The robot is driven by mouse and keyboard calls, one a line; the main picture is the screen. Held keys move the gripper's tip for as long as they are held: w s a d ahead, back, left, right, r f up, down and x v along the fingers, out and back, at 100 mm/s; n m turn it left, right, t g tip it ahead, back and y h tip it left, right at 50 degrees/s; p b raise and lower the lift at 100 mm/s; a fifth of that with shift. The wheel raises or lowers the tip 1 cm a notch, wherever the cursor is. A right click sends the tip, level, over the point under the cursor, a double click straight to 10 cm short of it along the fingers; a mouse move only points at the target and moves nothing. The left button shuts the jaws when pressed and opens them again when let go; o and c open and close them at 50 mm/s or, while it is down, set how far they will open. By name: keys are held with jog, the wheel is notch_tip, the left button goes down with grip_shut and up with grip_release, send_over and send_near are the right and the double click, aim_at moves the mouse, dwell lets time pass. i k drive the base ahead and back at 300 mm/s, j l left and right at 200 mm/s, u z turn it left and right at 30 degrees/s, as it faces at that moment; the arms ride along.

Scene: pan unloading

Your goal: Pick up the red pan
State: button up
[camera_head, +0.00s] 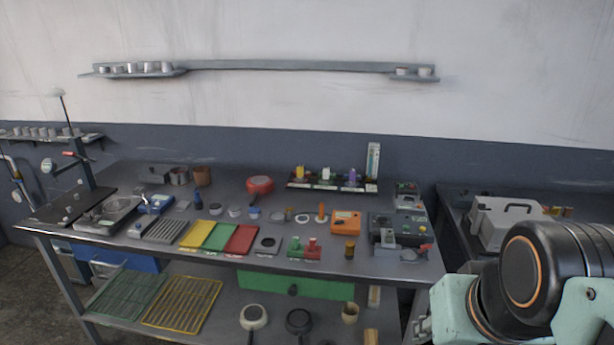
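The red pan (260,185) sits on the dark metal workbench (228,183), towards the back and near its middle. My gripper is not in view. Only links of my arm show, large at the lower right, well away from the pan.
A rack with small coloured items (327,184) stands right of the pan. Yellow, green and red trays (240,240) lie in front. An orange box (346,222) stands front right. Two dark-handled pans, one pale (253,316) and one black (298,320), rest on the lower shelf.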

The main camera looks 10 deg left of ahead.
aim_at(256, 185)
jog(key=i+j+u, duration=0.25)
jog(key=i+j, duration=1)
